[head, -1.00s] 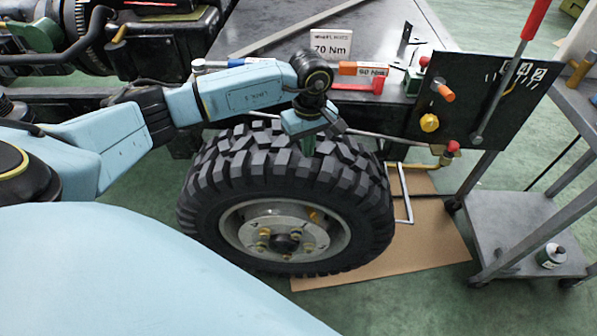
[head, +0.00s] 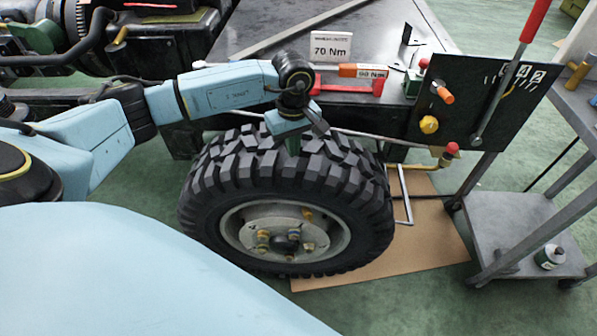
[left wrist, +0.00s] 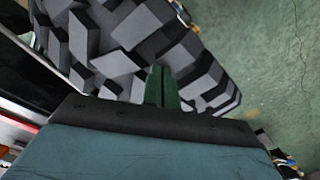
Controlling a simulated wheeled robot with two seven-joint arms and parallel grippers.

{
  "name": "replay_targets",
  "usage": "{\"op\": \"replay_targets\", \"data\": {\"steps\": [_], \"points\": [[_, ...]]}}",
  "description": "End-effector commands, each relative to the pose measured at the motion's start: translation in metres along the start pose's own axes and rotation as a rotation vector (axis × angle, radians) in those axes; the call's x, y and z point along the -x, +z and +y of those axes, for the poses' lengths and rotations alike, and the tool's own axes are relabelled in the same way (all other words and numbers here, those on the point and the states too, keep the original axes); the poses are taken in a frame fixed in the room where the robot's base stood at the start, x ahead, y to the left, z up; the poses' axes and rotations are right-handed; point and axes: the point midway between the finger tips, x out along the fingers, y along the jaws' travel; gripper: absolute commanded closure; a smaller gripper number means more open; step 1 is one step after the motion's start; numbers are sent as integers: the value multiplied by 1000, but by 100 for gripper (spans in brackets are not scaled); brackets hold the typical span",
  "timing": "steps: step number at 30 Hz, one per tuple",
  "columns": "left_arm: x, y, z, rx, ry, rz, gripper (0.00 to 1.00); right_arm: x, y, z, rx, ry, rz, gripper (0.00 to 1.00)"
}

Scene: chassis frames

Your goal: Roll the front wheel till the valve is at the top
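The front wheel (head: 225,220), a chunky black tyre on a silver rim, stands on a cardboard sheet. A small orange-yellow piece (head: 307,213), probably the valve, sits on the rim just right of the top, above the hub. My left gripper (head: 292,146) points down at the top of the tyre, its tips at or among the tread blocks. In the left wrist view, its green fingers (left wrist: 162,88) lie side by side, closed, with nothing visible between them, against the grey tread (left wrist: 110,40). Exact contact is hard to tell. My right gripper is out of view.
A black panel (head: 500,75) with knobs and a red-handled lever (head: 512,65) stands right of the wheel. A grey cart (head: 520,225) is farther right. A "70 Nm" sign (head: 331,48) and red tool (head: 348,86) are behind. Cardboard (head: 435,250) lies clear at right.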

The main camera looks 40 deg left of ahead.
Motion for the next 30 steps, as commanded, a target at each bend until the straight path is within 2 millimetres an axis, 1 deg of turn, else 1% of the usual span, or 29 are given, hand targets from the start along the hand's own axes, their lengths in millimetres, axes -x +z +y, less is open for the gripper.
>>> {"op": "replay_targets", "data": {"steps": [11,30], "points": [[0,-1,-2,-2,2,-2,100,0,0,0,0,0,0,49],[-3,-14,-26,-1,-2,-1,100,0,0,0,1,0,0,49]]}}
